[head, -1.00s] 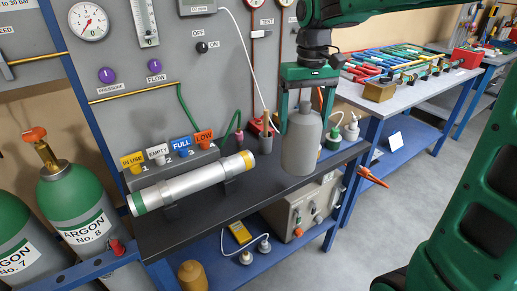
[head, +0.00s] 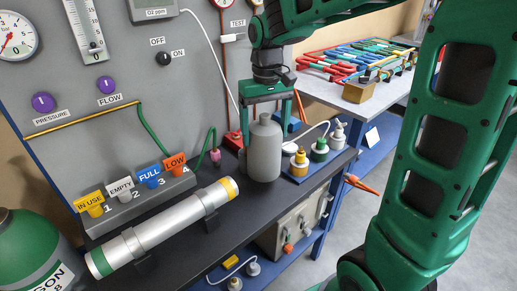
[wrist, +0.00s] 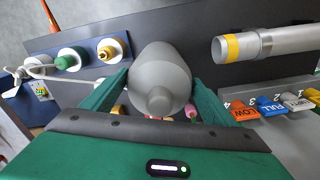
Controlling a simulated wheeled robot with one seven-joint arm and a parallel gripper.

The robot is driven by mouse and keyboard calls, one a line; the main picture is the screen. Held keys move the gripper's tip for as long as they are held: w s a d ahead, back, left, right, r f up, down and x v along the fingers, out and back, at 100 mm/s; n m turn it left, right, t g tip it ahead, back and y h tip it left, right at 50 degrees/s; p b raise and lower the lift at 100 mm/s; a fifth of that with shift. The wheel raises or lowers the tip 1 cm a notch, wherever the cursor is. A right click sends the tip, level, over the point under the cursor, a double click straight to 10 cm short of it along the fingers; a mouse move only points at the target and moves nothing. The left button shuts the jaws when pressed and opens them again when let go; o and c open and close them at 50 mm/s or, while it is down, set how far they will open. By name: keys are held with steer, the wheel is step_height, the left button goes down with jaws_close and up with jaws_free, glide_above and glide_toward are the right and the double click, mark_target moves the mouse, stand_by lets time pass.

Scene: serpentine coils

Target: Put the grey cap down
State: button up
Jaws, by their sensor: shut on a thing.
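The grey cap (head: 264,150) is a smooth upright cylinder with rounded shoulders and a short knob on top. My gripper (head: 268,122) is shut on it from above, one finger on each side. The cap is over the dark bench top (head: 222,222), just beyond the yellow-banded end of the silver tube. Its base looks at or very near the bench surface; I cannot tell if it touches. In the wrist view the cap (wrist: 160,78) sits between my two green fingers and hides the bench behind it.
The silver tube (head: 165,228) lies on supports left of the cap. Numbered coloured tags (head: 149,177) stand behind it. A blue tray (head: 312,168) with yellow, green and white capped fittings is close on the right. A grey gauge panel (head: 190,90) rises behind.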

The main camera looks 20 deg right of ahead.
mark_target(267, 115)
steer(key=shift+d+f, duration=0.15)
steer(key=shift+f, duration=2.15)
steer(key=o, duration=1.4)
steer(key=shift+f, duration=0.1)
step_height(267, 115, up, 12)
steer(key=shift+r, duration=0.1)
